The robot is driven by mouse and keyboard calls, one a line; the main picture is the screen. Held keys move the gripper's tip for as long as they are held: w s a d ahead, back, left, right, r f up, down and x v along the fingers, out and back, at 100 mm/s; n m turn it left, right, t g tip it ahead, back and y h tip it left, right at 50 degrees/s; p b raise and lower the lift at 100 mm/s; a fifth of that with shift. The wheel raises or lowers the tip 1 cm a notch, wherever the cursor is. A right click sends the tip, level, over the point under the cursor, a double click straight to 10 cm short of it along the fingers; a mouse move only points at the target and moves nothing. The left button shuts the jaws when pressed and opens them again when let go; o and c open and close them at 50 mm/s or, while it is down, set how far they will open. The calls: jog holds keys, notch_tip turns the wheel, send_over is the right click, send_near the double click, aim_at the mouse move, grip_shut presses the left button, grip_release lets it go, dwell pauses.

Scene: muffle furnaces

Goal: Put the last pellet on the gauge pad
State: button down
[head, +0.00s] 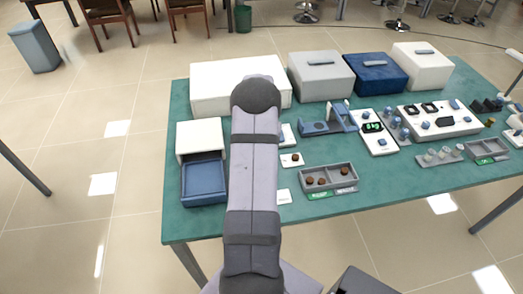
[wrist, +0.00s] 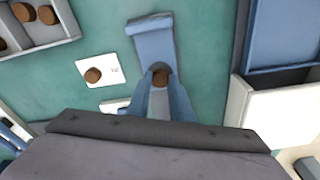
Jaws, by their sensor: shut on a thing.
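My gripper (wrist: 160,80) is shut on a brown pellet (wrist: 160,74), seen between its blue fingertips in the wrist view. My arm hides the gripper in the head view. A blue strip-like piece (wrist: 152,38) shows just beyond the fingertips; I cannot tell what it is or whether the pellet touches it. A white pad (wrist: 112,72) with a small dark mark bears one brown pellet (wrist: 93,75), to the left of my gripper. The pad also shows in the head view (head: 285,162), right of my arm. I cannot tell which item is the gauge pad.
A grey compartment tray (head: 334,187) holds brown pellets (head: 345,170). An open blue drawer (head: 203,180) stands left of my arm. A second white pad (head: 283,197) lies near the front edge. A blue stand (head: 318,128) and a device with a green display (head: 380,145) stand right.

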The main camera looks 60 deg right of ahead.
jog(key=shift+f+b, duration=0.35)
jog(key=shift+f, duration=0.15)
jog(key=c, duration=1.1)
grip_release()
jog(key=shift+r+p, duration=2.75)
jog(key=shift+r, duration=1.25)
